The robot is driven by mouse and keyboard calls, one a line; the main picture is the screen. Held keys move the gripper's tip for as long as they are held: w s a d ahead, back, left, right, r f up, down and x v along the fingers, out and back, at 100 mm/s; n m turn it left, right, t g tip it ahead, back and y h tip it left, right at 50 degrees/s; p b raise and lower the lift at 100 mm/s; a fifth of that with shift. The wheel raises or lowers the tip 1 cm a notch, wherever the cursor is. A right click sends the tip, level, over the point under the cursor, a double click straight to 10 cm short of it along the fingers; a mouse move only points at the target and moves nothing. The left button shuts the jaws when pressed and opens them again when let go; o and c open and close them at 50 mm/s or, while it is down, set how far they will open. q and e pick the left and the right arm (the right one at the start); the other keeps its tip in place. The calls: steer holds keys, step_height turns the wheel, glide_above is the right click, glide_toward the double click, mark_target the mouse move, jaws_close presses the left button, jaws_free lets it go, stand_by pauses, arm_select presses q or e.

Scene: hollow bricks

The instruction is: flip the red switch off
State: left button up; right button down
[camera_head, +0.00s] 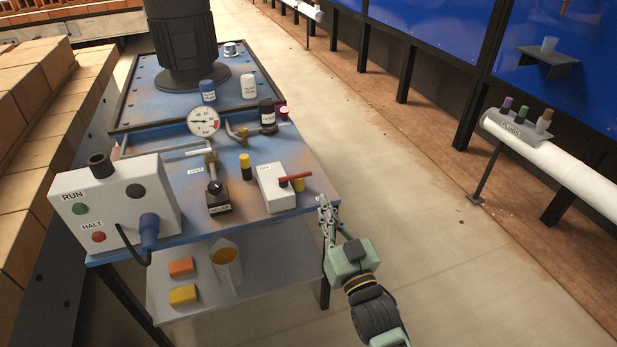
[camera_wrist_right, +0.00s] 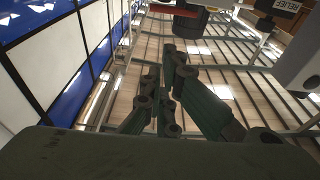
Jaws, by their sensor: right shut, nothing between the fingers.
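The lever points out to the right. My right gripper (camera_head: 324,205) is just in front of the table's right corner, below and to the right of the lever, apart from it. Its fingers are shut and empty; they also show in the right wrist view (camera_wrist_right: 170,95). A dark red part (camera_wrist_right: 175,20) shows at the top of the wrist view; I cannot tell for sure what it is. My left gripper is not in view.
The blue table (camera_head: 318,195) also holds a RUN/HALT box (camera_head: 115,205), a pressure gauge (camera_head: 203,122), a black-based valve (camera_head: 218,197) and several small bottles.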

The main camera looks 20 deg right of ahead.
mark_target(295, 178)
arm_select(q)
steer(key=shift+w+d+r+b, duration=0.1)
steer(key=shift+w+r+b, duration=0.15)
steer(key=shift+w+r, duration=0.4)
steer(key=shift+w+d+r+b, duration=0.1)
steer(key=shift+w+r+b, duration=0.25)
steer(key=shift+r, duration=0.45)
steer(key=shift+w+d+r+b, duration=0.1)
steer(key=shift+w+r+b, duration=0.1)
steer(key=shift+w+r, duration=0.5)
arm_select(e)
steer(key=w, duration=1.3)
steer(key=shift+a+f, duration=0.2)
steer(key=shift+a, duration=0.05)
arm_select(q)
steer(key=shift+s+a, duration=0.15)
arm_select(e)
steer(key=shift+d, duration=0.15)
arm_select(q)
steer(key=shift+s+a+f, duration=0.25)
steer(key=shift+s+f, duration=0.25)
arm_select(e)
steer(key=shift+w+n+y, duration=0.25)
steer(key=shift+n+y, duration=0.25)
steer(key=shift+y, duration=0.3)
